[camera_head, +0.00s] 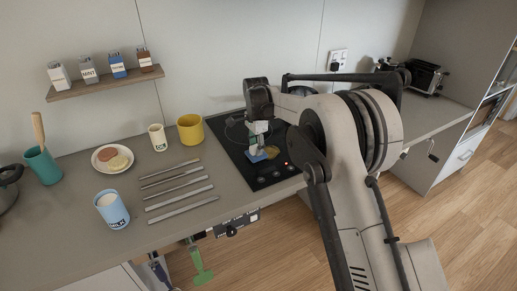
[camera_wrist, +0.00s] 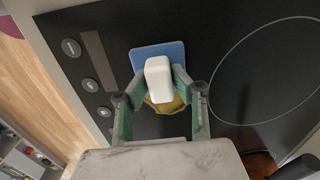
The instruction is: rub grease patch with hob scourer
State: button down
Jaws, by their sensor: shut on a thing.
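The hob scourer (camera_wrist: 158,72) has a white block handle on a flat blue pad, and it is between my gripper's fingers. My gripper (camera_wrist: 160,98) is shut on the handle. In the head view the scourer's blue pad (camera_head: 257,158) shows low over the front part of the black hob (camera_head: 236,139). A yellow-brown grease patch (camera_wrist: 165,104) lies on the hob right beside the pad, partly hidden by the scourer and fingers. It also shows in the head view (camera_head: 271,152). I cannot tell whether the pad touches the glass.
A yellow pot (camera_head: 190,130) and a white cup (camera_head: 158,138) stand left of the hob. Several metal bars (camera_head: 179,190) lie on the counter, with a blue-and-white milk cup (camera_head: 111,209) and a plate (camera_head: 112,167) farther left. A toaster (camera_head: 426,77) stands at the right.

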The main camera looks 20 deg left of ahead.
jog(key=shift+d+r+p, duration=0.1)
jog(key=shift+r+p, duration=0.85)
jog(key=shift+r, duration=2.9)
